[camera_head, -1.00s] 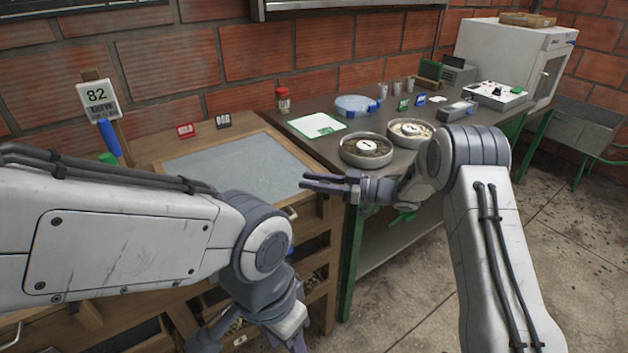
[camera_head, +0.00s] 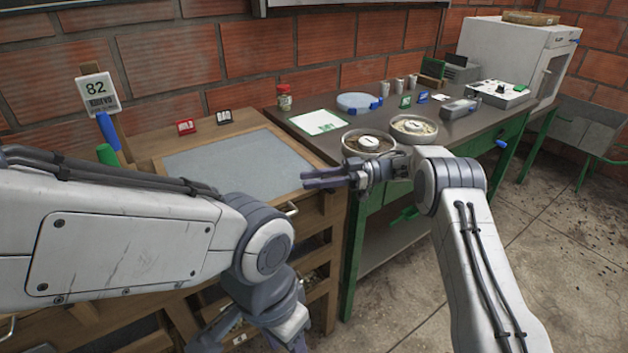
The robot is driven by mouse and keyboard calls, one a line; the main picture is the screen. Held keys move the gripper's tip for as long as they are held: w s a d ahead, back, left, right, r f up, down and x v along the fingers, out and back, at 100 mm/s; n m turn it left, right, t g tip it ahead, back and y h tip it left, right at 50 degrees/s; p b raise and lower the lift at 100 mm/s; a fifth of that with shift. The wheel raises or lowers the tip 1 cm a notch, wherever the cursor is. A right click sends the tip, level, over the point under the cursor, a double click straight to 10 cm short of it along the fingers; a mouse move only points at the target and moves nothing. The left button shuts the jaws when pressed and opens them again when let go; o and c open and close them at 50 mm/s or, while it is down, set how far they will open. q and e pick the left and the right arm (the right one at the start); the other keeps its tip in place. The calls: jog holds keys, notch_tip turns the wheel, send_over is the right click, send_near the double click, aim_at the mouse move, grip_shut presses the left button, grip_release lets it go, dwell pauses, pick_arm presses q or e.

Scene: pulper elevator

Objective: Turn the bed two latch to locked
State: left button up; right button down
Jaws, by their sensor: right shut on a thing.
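My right gripper (camera_head: 325,178) reaches left over the right edge of the wooden bench. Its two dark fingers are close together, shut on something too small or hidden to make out. No latch is clearly visible at the fingers. A pale metal handle (camera_head: 291,209) is on the bench's front, below and left of the fingertips. My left gripper (camera_head: 268,325) hangs low in front of the bench, pointing down. Its jaws are not clear, and my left arm covers much of the bench front. I cannot tell which part is bed two.
The wooden bench has a grey top panel (camera_head: 235,164). A blue handle (camera_head: 108,131) and a green handle (camera_head: 107,154) stand at its left. The dark table (camera_head: 300,140) at right bears two round dishes (camera_head: 368,143) and small items. The floor at right is clear.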

jog(key=shift+r, duration=0.1)
jog(key=c, duration=0.6)
grip_release()
jog(key=b+v, duration=0.1)
jog(key=v, duration=0.9)
jog(key=shift+d, duration=0.15)
